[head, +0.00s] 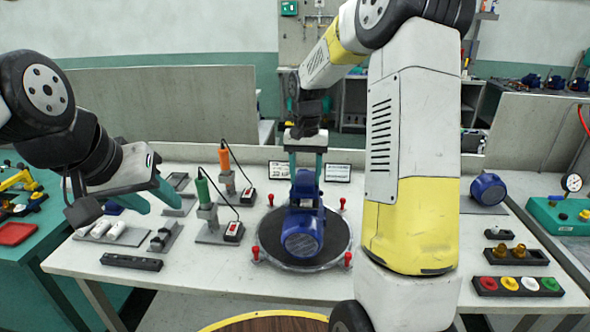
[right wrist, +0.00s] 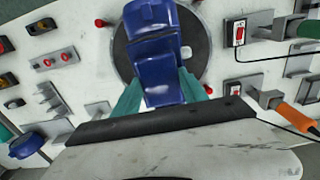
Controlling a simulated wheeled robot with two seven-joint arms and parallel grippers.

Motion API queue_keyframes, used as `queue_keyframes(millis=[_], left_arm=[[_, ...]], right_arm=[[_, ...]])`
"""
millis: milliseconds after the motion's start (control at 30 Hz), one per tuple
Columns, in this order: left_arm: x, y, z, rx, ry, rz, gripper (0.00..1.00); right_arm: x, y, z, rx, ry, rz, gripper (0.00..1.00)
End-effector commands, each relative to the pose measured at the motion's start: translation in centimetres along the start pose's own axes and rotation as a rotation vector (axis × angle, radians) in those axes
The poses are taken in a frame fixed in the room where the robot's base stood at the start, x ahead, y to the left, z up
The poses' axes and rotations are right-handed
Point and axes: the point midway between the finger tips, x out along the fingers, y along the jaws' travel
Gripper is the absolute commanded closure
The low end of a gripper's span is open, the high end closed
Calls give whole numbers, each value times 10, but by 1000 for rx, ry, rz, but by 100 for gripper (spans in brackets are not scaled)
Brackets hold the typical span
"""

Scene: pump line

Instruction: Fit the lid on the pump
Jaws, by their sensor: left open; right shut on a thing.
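The blue pump (head: 302,238) sits on a dark round turntable (head: 267,236) in the middle of the white table; it also shows at the top of the right wrist view (right wrist: 150,18). My right gripper (head: 305,172) points down over the pump's far part. It is shut on a blue piece (right wrist: 161,82), apparently the lid, between its teal fingers. The piece is at or just above the pump; I cannot tell whether they touch. My left gripper (head: 158,205) is open and empty, above the table's left side.
Red-knobbed pins (head: 255,253) stand around the turntable. Green-handled (head: 203,187) and orange-handled (head: 225,158) tools stand to its left. A round blue part (head: 488,189) stands at the right, behind a rack of coloured caps (head: 518,287). My right arm hides the table right of the turntable.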

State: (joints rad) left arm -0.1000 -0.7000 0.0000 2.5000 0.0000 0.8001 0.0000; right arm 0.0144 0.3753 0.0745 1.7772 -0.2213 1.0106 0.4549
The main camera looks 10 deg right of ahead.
Motion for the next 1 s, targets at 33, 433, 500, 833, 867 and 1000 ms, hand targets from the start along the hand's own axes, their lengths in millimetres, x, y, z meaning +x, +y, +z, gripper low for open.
queue_keyframes(millis=[33,433,500,833,867,1000], left_arm=[[0,0,0,0,0,0,58],[0,0,0,0,0,0,58],[0,0,0,0,0,0,58],[0,0,0,0,0,0,58],[0,0,0,0,0,0,58],[0,0,0,0,0,0,58]], right_arm=[[1,0,0,0,0,0,91],[3,0,0,0,1,0,91],[3,0,0,0,1,0,91],[7,0,0,0,0,0,91],[8,0,0,0,0,0,91],[10,0,0,0,0,0,91]])
